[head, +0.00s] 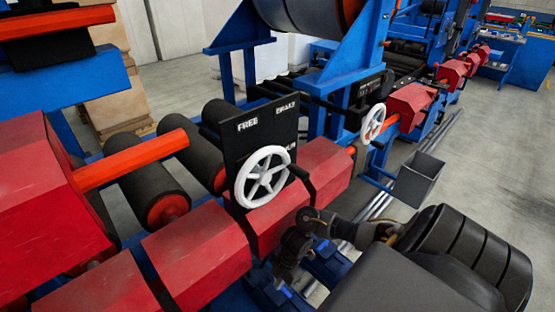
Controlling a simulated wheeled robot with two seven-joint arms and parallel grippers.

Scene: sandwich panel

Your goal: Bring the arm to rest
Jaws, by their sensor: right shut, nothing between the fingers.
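My right arm comes in from the lower right, with its dark links bent over beside the front of the red machine housings. My right gripper (282,273) hangs low at the bottom middle, in front of a red housing (303,190). It looks empty, and its fingertips are small and dark, hard to make out. A white handwheel (264,177) stands above and to the left of the gripper, apart from it, with a black handle at its right. A black panel (257,128) behind the wheel reads FREE and BRAKE, with a third word partly hidden. My left gripper is not in view.
Red housings (195,255) run along the near side of the blue-framed machine. Dark rollers (150,180) lie behind them. A second white wheel (373,122) and a grey open bin (419,179) stand farther right. Grey floor (490,150) is free at the right.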

